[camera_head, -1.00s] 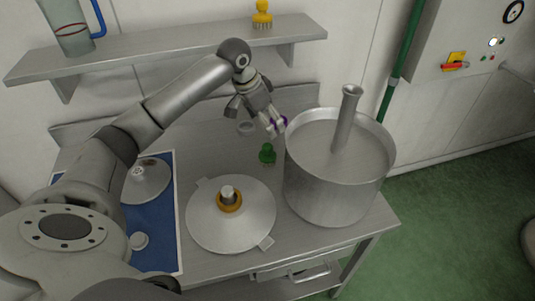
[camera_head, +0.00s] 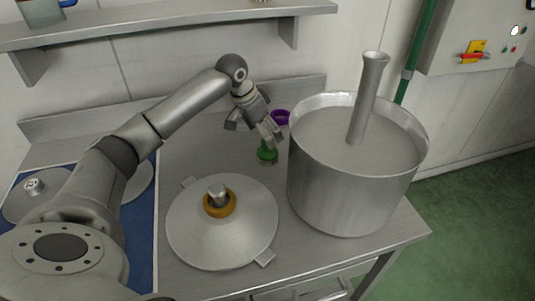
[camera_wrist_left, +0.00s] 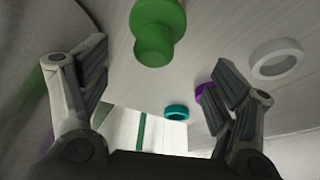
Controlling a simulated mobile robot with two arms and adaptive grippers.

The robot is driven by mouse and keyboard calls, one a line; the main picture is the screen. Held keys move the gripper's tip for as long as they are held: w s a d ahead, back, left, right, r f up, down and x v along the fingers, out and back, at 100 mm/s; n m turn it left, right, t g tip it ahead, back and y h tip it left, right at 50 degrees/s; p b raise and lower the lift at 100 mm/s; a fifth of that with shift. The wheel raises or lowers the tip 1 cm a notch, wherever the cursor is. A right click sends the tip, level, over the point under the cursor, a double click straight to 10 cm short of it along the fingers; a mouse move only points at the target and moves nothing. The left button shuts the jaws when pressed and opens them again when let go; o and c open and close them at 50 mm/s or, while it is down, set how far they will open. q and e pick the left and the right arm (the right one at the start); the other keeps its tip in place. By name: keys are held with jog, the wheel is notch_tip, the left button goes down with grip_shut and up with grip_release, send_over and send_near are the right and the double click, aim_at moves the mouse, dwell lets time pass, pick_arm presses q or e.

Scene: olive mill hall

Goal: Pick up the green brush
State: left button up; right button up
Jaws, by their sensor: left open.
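The green brush (camera_head: 267,153) stands on the steel table between the large pot and the lid with the orange ring. In the left wrist view the green brush (camera_wrist_left: 156,28) shows at the top, its round knob towards the camera, ahead of the fingers and apart from them. My left gripper (camera_head: 263,140) is just above and beside the brush, and in the head view its fingers partly overlap the brush's top. In the left wrist view my left gripper (camera_wrist_left: 160,88) has its two fingers wide apart with nothing between them. My right gripper is not in view.
The large steel pot (camera_head: 335,195) with a tall tube (camera_head: 368,95) stands close right of the brush. The lid (camera_head: 190,235) lies in front. A purple ring (camera_head: 281,117) lies behind; teal (camera_wrist_left: 176,112) and white (camera_wrist_left: 277,59) rings show in the wrist view. A shelf (camera_head: 170,20) runs above.

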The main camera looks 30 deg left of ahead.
aim_at(267, 149)
pick_arm(q)
jog(key=shift+x, duration=1)
jog(key=f, duration=0.3)
jog(key=d+f+p, duration=0.1)
jog(key=shift+w+d+f, duration=0.1)
jog(key=shift+w+f, duration=0.15)
jog(key=shift+f, duration=0.15)
jog(key=shift+w+f, duration=0.15)
jog(key=shift+f, duration=0.15)
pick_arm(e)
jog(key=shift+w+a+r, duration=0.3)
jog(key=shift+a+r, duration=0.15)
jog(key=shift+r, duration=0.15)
pick_arm(q)
jog(key=shift+c, duration=0.2)
